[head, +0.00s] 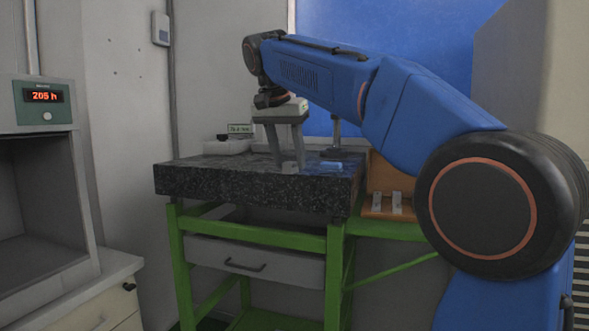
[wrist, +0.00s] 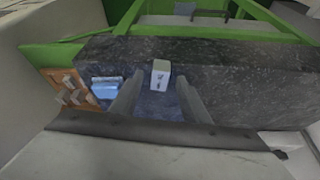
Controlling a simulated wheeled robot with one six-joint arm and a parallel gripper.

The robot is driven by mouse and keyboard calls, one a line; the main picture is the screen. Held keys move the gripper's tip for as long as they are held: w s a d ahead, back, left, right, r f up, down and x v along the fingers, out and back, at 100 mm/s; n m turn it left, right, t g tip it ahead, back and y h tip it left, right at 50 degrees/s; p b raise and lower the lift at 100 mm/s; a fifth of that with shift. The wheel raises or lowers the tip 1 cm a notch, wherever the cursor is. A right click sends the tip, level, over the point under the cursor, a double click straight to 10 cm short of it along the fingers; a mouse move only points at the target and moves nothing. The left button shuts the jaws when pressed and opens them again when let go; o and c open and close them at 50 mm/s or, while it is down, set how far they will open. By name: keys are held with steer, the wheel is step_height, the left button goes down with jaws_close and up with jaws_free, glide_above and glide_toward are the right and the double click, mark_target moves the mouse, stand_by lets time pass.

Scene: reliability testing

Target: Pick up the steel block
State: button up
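A small pale grey block with dark markings, which looks like the steel block (wrist: 161,69), lies on the speckled dark stone plate (wrist: 230,60) in the wrist view. My gripper (wrist: 159,82) points down at it with the two fingers apart, one on each side of the block. A gap shows between each finger and the block, and nothing is held. In the head view my gripper (head: 288,163) is over the stone plate (head: 240,183), with its fingertips low at the surface. The block cannot be made out clearly there.
A small blue object (head: 331,166) lies on the plate near my gripper. An open wooden case (head: 375,215) with pale blocks stands at right on a green shelf. A white tray (head: 228,146) and a small display sign (head: 240,129) are at the back left.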

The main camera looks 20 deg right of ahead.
jaws_close()
steer(key=shift+r, duration=0.15)
